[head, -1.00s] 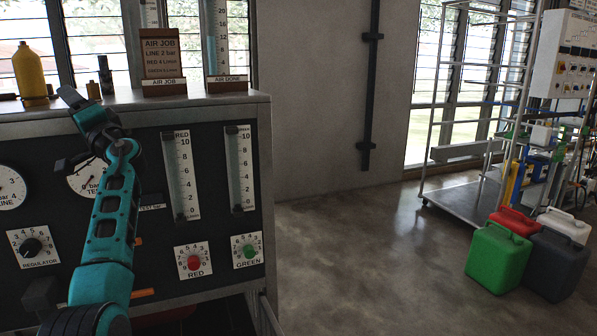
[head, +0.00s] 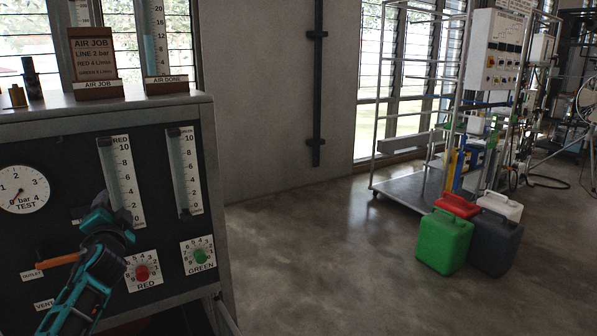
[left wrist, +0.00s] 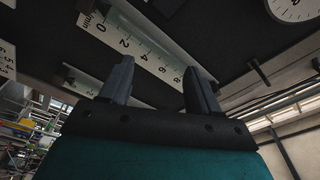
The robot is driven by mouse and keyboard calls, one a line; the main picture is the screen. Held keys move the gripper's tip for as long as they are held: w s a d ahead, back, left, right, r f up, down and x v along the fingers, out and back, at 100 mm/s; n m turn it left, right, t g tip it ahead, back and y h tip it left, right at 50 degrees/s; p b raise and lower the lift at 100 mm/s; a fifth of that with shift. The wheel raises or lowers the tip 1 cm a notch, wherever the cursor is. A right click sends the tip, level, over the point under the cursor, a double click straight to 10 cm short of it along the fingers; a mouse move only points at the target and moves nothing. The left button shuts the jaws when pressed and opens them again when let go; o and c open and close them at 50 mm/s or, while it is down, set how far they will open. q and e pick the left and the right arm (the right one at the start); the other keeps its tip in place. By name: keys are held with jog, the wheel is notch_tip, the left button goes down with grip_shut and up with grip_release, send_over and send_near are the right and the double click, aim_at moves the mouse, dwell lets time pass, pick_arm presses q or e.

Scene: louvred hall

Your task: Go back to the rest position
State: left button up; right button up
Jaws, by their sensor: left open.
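My left gripper (head: 104,212) is in front of the dark panel (head: 70,170), below and left of the flow tube marked RED (head: 122,180). In the head view its fingers are hard to make out. In the left wrist view its two dark fingers (left wrist: 159,85) stand apart with nothing between them. Beyond them a scaled flow tube (left wrist: 140,48) crosses the view at a slant; I cannot tell whether the fingers touch anything. My right gripper is in neither view.
The red knob (head: 142,272) and green knob (head: 201,256) are right of my left arm. AIR JOB (head: 94,62) and AIR DONE (head: 167,84) stands are on the cabinet top. Green (head: 443,243) and other jerrycans stand right, before a metal rack (head: 405,190). Floor between is clear.

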pick_arm(q)
jog(key=w+d+f+n+h, duration=0.1)
jog(key=d+f+n+h, duration=0.25)
jog(key=d+h, duration=0.3)
jog(key=s+d+f+g+h, duration=0.1)
jog(key=s+d+f, duration=0.25)
jog(key=f, duration=0.25)
jog(key=s+d+f+h, duration=0.1)
jog(key=s+d+f, duration=0.2)
jog(key=s+f, duration=0.3)
jog(key=s+d+f+g, duration=0.1)
jog(key=s+d+f, duration=0.2)
jog(key=s, duration=0.6)
jog(key=s+d+f+g+h, duration=0.1)
jog(key=s+d+f+g, duration=0.1)
jog(key=s+d+f, duration=0.2)
jog(key=s+d+f+g, duration=0.2)
jog(key=s+f, duration=0.6)
jog(key=s, duration=0.6)
jog(key=shift+s+d+f+n, duration=0.2)
jog(key=shift+d+f+n, duration=0.25)
jog(key=shift+d, duration=0.2)
jog(key=shift+h, duration=0.25)
jog(key=shift+c, duration=0.4)
